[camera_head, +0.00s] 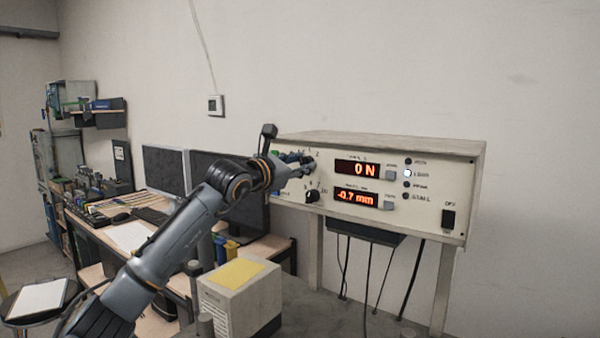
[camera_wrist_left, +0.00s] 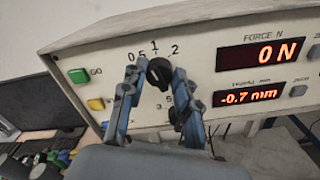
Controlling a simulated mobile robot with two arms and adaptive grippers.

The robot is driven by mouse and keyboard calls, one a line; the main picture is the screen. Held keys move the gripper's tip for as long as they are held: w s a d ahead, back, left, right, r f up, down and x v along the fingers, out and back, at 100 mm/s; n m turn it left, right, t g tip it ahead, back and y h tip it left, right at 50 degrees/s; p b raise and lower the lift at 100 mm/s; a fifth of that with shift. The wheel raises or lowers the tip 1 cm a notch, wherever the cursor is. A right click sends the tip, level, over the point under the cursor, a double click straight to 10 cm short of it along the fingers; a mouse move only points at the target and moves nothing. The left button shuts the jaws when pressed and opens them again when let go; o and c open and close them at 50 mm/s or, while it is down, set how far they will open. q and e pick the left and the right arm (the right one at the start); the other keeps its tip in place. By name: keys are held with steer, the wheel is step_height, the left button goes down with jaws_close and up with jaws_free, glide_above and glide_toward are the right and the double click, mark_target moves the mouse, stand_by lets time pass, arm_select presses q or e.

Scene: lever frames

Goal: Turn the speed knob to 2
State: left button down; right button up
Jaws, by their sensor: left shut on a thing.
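The control box (camera_head: 400,220) stands on legs at the right of the head view. Its upper black knob (camera_wrist_left: 158,73) has a printed scale with 0, .5, 1 and 2 along its top. My left gripper (camera_wrist_left: 159,76) has one blue-grey finger on each side of this knob and is shut on it. In the head view my left gripper (camera_head: 300,163) is at the panel's left part and hides most of this knob. I cannot read clearly where the knob points. My right gripper is not in view.
A second black knob (camera_head: 312,196) sits just below my gripper. The force display (camera_head: 358,169) reads 0 N and the lower display (camera_head: 357,198) reads -0.7 mm. A green GO button (camera_wrist_left: 78,76) and a yellow button (camera_wrist_left: 96,104) are left of the knob.

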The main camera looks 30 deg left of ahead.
arm_select(q)
steer(key=m+b, duration=0.1)
steer(key=m, duration=0.4)
steer(key=shift+m+b, duration=0.3)
steer(key=m, duration=0.3)
steer(key=shift+d+f+m, duration=0.1)
steer(key=shift+m, duration=1.9)
steer(key=shift+f, duration=0.1)
steer(key=c, duration=1)
jaws_free()
steer(key=shift+s, duration=0.1)
